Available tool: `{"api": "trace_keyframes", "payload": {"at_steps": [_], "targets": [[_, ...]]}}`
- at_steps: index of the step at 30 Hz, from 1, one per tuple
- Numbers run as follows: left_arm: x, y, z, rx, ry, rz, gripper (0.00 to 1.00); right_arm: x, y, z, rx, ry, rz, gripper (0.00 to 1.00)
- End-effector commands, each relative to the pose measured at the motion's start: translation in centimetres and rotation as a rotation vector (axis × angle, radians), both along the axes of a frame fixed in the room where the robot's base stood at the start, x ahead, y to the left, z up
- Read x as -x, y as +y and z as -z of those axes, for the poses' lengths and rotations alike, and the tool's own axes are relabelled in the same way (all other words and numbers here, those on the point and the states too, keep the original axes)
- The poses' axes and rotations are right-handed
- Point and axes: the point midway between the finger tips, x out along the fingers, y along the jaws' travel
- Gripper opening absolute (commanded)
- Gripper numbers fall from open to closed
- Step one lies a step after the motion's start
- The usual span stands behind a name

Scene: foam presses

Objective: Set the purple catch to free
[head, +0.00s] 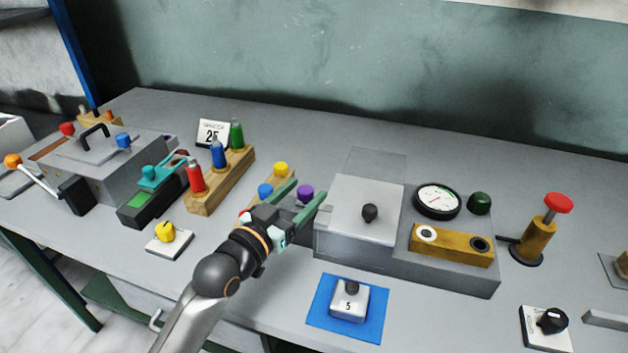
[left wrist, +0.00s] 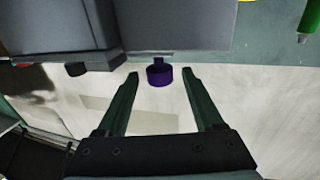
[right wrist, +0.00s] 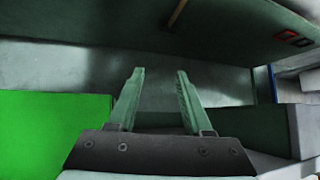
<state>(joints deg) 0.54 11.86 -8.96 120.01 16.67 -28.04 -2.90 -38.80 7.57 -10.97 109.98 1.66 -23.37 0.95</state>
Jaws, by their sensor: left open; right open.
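The purple catch (head: 305,193) shows in the head view as a round purple knob at the left side of a grey box with a pale lid (head: 352,205). In the left wrist view the purple catch (left wrist: 160,75) is a short cylinder on a small stem, beside a grey body. My left gripper (head: 308,190) is open, with its fingertips on either side of the knob. In the left wrist view gaps show between the knob and both fingers. The catch's setting cannot be read. My right gripper (right wrist: 160,72) is open and empty, seen only in its wrist view.
A wooden rack (head: 215,192) with red, blue and green pieces stands left of my left arm. Blue and yellow knobs (head: 281,169) sit close behind the gripper. A gauge (head: 437,200) is right of the box.

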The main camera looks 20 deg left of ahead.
Motion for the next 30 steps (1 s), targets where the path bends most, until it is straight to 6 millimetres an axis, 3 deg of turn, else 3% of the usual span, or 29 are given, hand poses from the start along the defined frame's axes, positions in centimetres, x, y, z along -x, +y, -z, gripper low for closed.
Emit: {"api": "trace_keyframes", "payload": {"at_steps": [3,9,20,30], "targets": [[-2.0,-0.6,-0.1,0.001,-0.002,0.001,0.69,0.0,-0.1,0.0,0.000,-0.001,0.001,0.50],[-3.8,-1.2,0.0,0.000,0.000,0.001,0.69,0.0,-0.1,0.0,0.002,-0.002,0.001,0.50],[-4.2,-1.3,0.0,0.000,0.001,0.001,0.69,-0.1,-0.1,-0.2,0.001,-0.005,0.001,0.50],[-4.2,-1.3,0.0,0.000,0.001,0.001,0.32,-0.2,-0.1,-0.2,0.001,-0.006,0.001,0.50]]}}
